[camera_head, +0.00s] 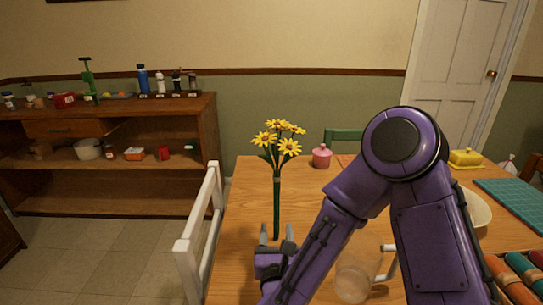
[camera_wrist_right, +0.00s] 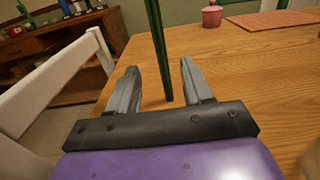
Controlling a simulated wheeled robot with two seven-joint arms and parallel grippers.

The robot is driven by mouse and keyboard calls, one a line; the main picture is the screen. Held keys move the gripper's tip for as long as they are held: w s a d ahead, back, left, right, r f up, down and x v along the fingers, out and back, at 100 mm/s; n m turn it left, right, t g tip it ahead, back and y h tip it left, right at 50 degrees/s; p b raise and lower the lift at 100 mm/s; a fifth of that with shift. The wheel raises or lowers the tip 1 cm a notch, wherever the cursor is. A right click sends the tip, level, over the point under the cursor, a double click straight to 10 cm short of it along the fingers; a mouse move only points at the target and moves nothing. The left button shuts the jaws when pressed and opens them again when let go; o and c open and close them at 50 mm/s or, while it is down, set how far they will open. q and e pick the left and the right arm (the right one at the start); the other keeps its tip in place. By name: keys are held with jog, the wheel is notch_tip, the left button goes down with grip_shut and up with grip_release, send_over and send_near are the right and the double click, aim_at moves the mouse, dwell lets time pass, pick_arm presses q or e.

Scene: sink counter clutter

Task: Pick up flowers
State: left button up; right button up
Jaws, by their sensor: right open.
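The flowers (camera_head: 277,190) are a bunch of yellow blooms on a long green stem, standing upright on the wooden table in the head view. In the right wrist view the green stem (camera_wrist_right: 159,50) shows ahead, and its lower end appears between my fingertips in the picture. My right gripper (camera_head: 277,234) is open near the stem's lower end in the head view; its two grey fingers also show in the right wrist view (camera_wrist_right: 160,75). I cannot tell whether the stem is fully between the fingers. My left gripper is not in view.
A white chair (camera_head: 205,230) stands at the table's left edge. A clear glass mug (camera_head: 355,278) is by my right forearm. A pink pot (camera_head: 321,156), a yellow butter dish (camera_head: 466,158) and a teal mat (camera_head: 512,200) lie farther back and right.

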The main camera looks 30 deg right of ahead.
aim_at(276, 218)
jog(key=shift+w+d+f+b, duration=0.3)
jog(key=shift+f+b, duration=0.3)
jog(key=shift+b, duration=0.2)
jog(key=shift+w+d+r, duration=0.2)
jog(key=shift+w+d, duration=0.1)
jog(key=shift+w, duration=0.3)
jog(key=shift+w+d+r, duration=0.15)
jog(key=shift+w+d, duration=0.15)
jog(key=shift+w, duration=0.25)
jog(key=x, duration=0.5)
jog(key=shift+w+d+p, duration=0.25)
jog(key=shift+w+p, duration=0.05)
jog(key=shift+p, duration=0.1)
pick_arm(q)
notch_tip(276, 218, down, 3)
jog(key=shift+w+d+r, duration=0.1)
pick_arm(e)
grip_shut()
